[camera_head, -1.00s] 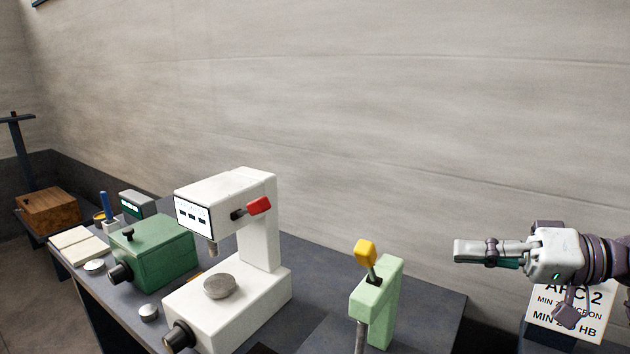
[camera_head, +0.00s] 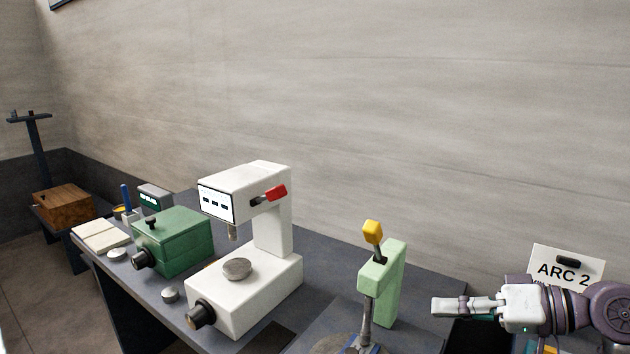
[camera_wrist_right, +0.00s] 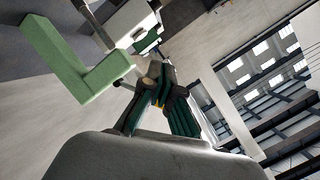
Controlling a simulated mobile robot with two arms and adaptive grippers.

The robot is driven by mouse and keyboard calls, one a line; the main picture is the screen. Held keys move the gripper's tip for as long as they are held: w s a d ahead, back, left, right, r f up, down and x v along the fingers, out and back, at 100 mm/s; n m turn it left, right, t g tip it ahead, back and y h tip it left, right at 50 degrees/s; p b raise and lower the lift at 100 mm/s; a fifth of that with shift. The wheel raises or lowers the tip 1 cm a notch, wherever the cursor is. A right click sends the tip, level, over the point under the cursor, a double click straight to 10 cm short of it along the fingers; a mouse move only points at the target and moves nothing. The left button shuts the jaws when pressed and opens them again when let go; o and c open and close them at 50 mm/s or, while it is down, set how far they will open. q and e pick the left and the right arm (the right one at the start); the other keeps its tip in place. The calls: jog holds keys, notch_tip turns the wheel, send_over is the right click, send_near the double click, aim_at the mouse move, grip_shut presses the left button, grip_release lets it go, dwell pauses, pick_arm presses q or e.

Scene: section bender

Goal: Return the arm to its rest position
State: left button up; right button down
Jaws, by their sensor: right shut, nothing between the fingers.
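My right gripper (camera_head: 440,307) is at the lower right of the head view, its fingers pointing left and closed together with nothing between them. It is to the right of the light green stand with the yellow-tipped lever, in front of the ARC 2 sign. In the right wrist view the shut fingers (camera_wrist_right: 150,85) show near the middle, with the green stand (camera_wrist_right: 70,65) beyond them at the upper left. My left gripper does not show in the head view.
A white tester (camera_head: 275,225) with a red handle, a green box (camera_head: 182,240) and small discs stand on the dark table (camera_head: 425,285). The green stand (camera_head: 392,285) with its yellow knob (camera_head: 373,232) is close to my right gripper. The ARC 2 sign (camera_head: 565,268) is behind my arm.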

jog(key=s+a+f+g+h, duration=0.1)
jog(key=s+a+f+h, duration=0.15)
jog(key=f, duration=0.85)
jog(key=s+a+f+h, duration=0.1)
jog(key=s+f+h, duration=0.25)
jog(key=f, duration=0.75)
jog(key=s+d+f+g+h, duration=0.1)
jog(key=s+d+f+h, duration=0.15)
jog(key=s+f, duration=0.45)
jog(key=s+d+f+g+h, duration=0.1)
jog(key=s+f+h, duration=0.25)
jog(key=s, duration=0.75)
notch_tip(320, 180, down, 28)
jog(key=s+g, duration=0.1)
jog(key=g, duration=0.1)
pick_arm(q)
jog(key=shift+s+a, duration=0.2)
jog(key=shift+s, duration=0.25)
pick_arm(e)
jog(key=s+d+f, duration=0.3)
jog(key=s+f, duration=1)
jog(key=s, duration=0.3)
jog(key=shift+d+f+n+g+h, duration=0.15)
jog(key=shift+f+n+g+h, duration=0.15)
jog(key=shift+f+n+h, duration=0.1)
